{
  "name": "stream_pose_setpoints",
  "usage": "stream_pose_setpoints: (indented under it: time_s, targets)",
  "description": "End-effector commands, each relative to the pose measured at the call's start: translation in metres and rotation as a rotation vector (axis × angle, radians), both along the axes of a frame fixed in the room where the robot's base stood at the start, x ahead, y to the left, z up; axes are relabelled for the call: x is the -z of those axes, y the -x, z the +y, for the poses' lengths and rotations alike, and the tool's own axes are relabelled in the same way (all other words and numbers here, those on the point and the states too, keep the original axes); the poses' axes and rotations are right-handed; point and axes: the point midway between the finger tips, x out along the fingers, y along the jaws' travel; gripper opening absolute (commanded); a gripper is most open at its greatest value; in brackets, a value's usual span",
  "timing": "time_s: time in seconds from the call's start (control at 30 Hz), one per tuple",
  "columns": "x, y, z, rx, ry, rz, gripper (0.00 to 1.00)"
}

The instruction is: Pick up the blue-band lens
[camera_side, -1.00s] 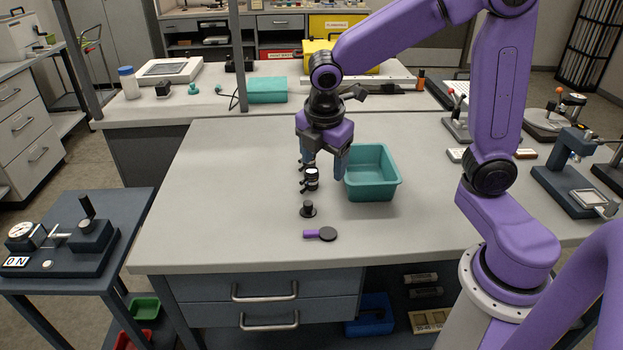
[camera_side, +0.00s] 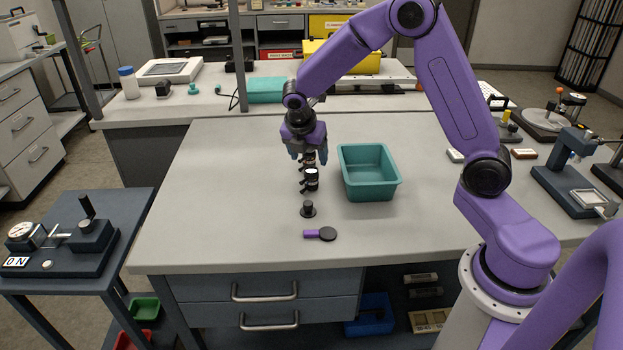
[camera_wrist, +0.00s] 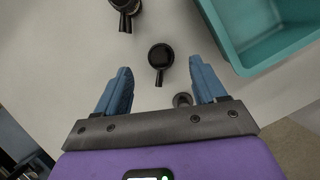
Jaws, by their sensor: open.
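Several small dark lens-like pieces stand in a row on the grey bench. One has a white band (camera_side: 312,180), one is a short dark piece on a flat base (camera_side: 307,210), and one with a purple handle (camera_side: 320,234) lies flat at the near end. Another dark piece is partly hidden at my gripper (camera_side: 308,154). I cannot make out a blue band on any of them. In the wrist view my gripper (camera_wrist: 161,85) is open, with a dark round piece with a handle (camera_wrist: 160,57) between and just beyond its fingertips. Another handled piece (camera_wrist: 124,12) is farther out, at the top edge.
An empty teal bin (camera_side: 370,192) stands right of the row; its corner also fills the upper right of the wrist view (camera_wrist: 225,50). The bench left of the row is clear. Tools stand along the right side.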

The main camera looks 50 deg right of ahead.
Motion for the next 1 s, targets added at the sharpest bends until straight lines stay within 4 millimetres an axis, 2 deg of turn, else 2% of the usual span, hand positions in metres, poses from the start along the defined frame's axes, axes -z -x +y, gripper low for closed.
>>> stream_pose_setpoints:
  time_s: [0.13,0.47,0.7,0.83,1.0]
  targets:
    - [0.024,-0.003,-0.009,0.001,0.0,0.002,0.7]
    - [0.046,-0.006,-0.016,0.0,-0.001,0.001,0.7]
    - [0.077,-0.008,-0.023,0.001,0.0,0.002,0.7]
    - [0.086,-0.01,-0.026,0.001,-0.001,-0.001,0.7]
    - [0.088,-0.01,-0.027,0.0,-0.002,-0.002,0.7]
